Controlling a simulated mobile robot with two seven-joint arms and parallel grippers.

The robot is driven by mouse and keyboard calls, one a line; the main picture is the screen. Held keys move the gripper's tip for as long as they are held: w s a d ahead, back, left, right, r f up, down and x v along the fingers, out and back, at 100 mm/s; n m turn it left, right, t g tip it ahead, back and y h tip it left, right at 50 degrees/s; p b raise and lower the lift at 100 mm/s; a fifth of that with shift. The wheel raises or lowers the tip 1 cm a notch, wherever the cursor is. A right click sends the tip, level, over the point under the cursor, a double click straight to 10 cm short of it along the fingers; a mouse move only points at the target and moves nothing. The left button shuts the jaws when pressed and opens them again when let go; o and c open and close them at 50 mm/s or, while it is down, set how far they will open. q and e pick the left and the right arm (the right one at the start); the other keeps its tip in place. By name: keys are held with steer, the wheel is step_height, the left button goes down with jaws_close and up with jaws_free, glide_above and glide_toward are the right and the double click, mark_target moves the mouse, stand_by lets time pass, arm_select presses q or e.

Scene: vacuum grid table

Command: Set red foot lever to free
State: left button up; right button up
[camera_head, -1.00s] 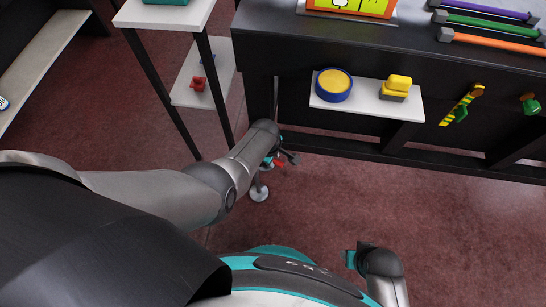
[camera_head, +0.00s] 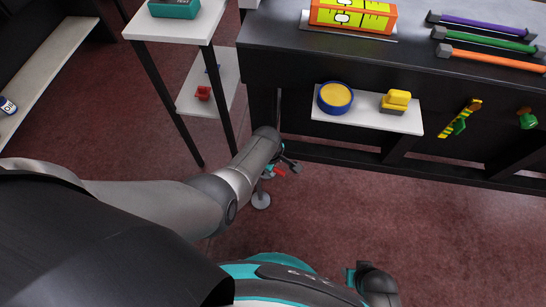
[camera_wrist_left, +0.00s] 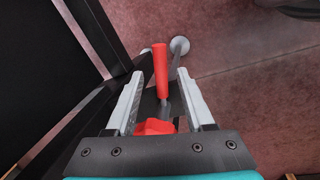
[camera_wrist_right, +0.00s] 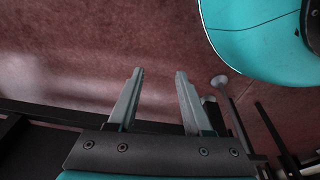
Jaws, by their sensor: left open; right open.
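The red foot lever (camera_wrist_left: 160,70) is a red bar with a red block (camera_wrist_left: 154,127) at its near end. In the left wrist view it lies between the fingers of my open left gripper (camera_wrist_left: 160,74), with gaps at both sides. In the head view only a small red part of the lever (camera_head: 279,172) shows by my left gripper (camera_head: 285,163), low beside the dark table. A grey disc foot (camera_head: 261,200) stands on the floor just below. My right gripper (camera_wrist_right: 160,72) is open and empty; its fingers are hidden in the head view.
The dark table (camera_head: 420,95) carries a white shelf (camera_head: 366,118) with a blue-yellow round tin (camera_head: 335,97) and a yellow block (camera_head: 396,101). A white-topped stand (camera_head: 180,27) is at left. Floor right of my left gripper is clear.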

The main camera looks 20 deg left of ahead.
arm_select(q)
steer(key=shift+s+a+r+p, duration=0.1)
steer(key=shift+s+r+p, duration=0.1)
steer(key=shift+r+p, duration=0.65)
steer(key=shift+s+d+r+p, duration=0.15)
steer(key=shift+r+p, duration=0.45)
steer(key=shift+r, duration=0.3)
steer(key=shift+s+a+r+p, duration=0.15)
steer(key=shift+s+r+p, duration=0.05)
steer(key=shift+r+p, duration=0.65)
arm_select(e)
steer(key=s+d+f, duration=0.3)
steer(key=s+d, duration=0.2)
steer(key=s, duration=0.3)
steer(key=shift+d+f+h, duration=0.25)
steer(key=shift+d+h, duration=0.05)
steer(key=shift+d, duration=0.1)
